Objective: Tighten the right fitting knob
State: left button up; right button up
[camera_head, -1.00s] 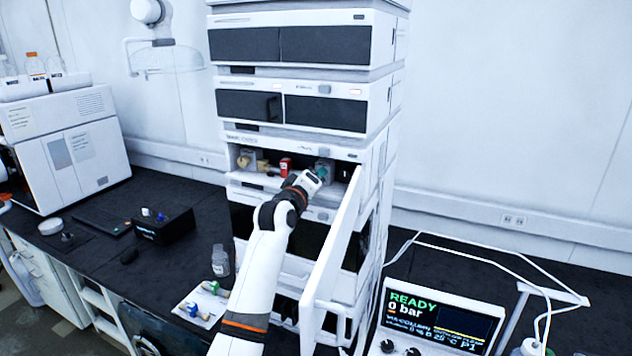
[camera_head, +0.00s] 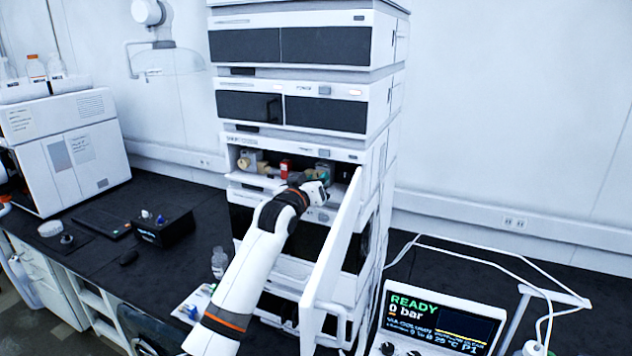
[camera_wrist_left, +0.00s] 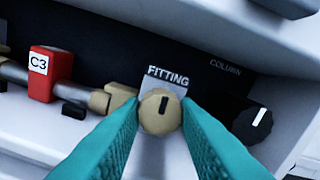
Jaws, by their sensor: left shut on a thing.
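The fitting knob (camera_wrist_left: 161,112) is a round beige knob with a dark mark that stands near upright, tilted slightly right. It sits just below the FITTING label (camera_wrist_left: 167,78) in the left wrist view. My left gripper (camera_wrist_left: 163,108) has its two teal fingers on either side of this knob and is shut on it. In the head view my left gripper (camera_head: 320,186) reaches into the open compartment of the stack; its arm and wrist hide the knob there. My right gripper is not in view.
A red C3 clip (camera_wrist_left: 49,75) holds a column, whose beige end fitting (camera_wrist_left: 118,98) is left of the knob. A black knob (camera_wrist_left: 252,124) with a white mark is to the right. The open white door (camera_head: 335,250) stands close right of my arm.

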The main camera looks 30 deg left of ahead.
pick_arm(q)
jog(key=shift+f, duration=0.15)
jog(key=o, duration=0.7)
jog(key=shift+s, duration=0.1)
jog(key=s+b, duration=0.4)
jog(key=s, duration=0.8)
jog(key=shift+d, duration=0.35)
